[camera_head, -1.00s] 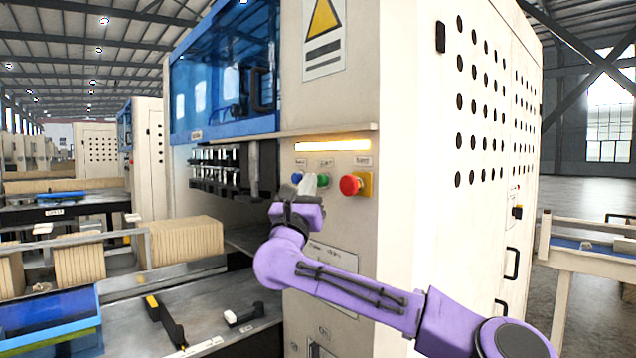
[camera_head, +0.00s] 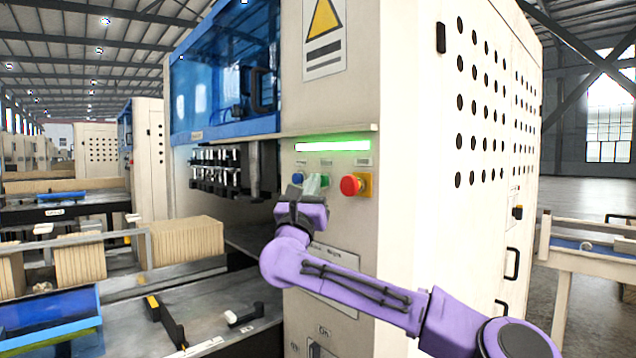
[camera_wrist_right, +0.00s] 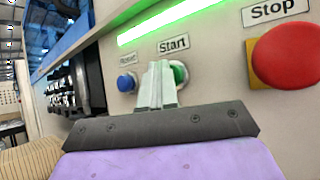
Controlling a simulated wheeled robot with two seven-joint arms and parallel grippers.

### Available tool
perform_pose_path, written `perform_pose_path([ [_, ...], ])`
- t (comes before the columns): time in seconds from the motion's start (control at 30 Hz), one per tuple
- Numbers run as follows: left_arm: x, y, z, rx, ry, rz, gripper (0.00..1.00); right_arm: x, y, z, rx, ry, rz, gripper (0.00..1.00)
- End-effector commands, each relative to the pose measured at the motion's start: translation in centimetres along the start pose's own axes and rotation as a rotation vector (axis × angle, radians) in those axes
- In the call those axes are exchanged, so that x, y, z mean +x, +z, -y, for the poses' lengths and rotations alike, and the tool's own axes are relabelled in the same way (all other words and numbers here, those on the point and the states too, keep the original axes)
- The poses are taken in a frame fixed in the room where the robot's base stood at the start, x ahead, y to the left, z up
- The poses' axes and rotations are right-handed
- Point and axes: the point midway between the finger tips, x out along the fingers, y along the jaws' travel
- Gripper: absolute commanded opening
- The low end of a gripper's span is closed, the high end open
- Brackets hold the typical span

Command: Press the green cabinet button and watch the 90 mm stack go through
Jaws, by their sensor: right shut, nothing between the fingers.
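The green button (camera_wrist_right: 180,73) sits under the "Start" label on the cabinet (camera_head: 345,100); in the head view it shows just right of the fingertips (camera_head: 325,180). My right gripper (camera_head: 312,182) is shut and empty, its fingertips in front of the button and partly covering it. In the wrist view the fingers (camera_wrist_right: 158,72) overlap the button's left part; I cannot tell whether they touch it. The light bar (camera_head: 333,146) above is lit green. Stacks of kraft-coloured sheets (camera_head: 185,242) stand at the left; I cannot tell which is the 90 mm one. My left gripper is not in view.
A red stop button (camera_head: 350,185) on a yellow base is close to the right of the green button. A blue button (camera_wrist_right: 127,82) is on its left. A blue tray (camera_head: 50,318) and a metal table (camera_head: 215,305) lie at the lower left.

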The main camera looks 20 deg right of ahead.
Motion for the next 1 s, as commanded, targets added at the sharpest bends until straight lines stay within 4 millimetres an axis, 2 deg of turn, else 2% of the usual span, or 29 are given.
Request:
perform_pose_path([
  [0.37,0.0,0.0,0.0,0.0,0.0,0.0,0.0,0.2,-0.1,0.2,0.0,-0.003,-0.001,0.0],
  [0.77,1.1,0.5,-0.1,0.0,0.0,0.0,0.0,-1.2,0.7,-0.8,0.001,-0.002,0.0,0.0],
  [1.0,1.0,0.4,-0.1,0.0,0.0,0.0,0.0,-1.3,0.9,-0.9,0.001,-0.001,-0.001,0.0],
])
